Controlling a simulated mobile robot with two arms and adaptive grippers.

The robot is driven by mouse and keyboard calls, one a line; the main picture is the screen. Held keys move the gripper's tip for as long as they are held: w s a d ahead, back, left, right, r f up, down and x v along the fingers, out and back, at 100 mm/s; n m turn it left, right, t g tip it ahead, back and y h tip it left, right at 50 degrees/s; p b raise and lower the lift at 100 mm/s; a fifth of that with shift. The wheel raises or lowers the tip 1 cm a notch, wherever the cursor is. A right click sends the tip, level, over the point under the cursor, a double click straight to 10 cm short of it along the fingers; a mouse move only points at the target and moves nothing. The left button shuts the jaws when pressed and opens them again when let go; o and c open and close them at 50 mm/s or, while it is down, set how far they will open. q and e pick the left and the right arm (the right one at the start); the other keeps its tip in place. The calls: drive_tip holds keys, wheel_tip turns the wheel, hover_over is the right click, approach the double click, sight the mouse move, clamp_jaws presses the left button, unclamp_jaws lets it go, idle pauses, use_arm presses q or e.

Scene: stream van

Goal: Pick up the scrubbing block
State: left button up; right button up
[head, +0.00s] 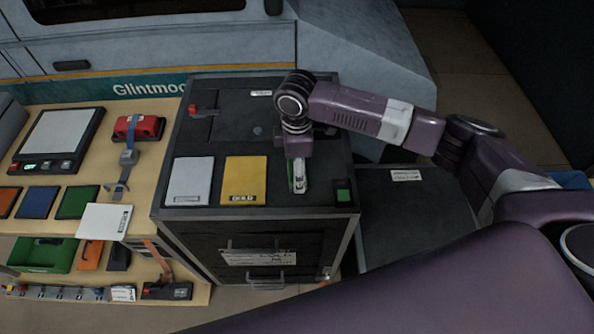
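A small green-and-white block (298,185), which looks like the scrubbing block, is on the dark cabinet top (330,200), to the right of the yellow card. My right gripper (298,158) points down directly over it, and its wrist hides the block's far end. The fingers are hard to make out, so I cannot tell whether they are open, or touch or hold the block. My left gripper is not in view.
A white card (189,181) and a yellow card (245,180) lie left of the block, and a green-topped item (343,191) sits to its right. A wooden bench (75,150) with a red tool (138,127) and a black scale-like device (57,139) stands at left.

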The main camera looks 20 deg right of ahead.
wheel_tip(320, 180, up, 20)
drive_tip(key=b, duration=0.3)
drive_tip(key=shift+f, duration=0.25)
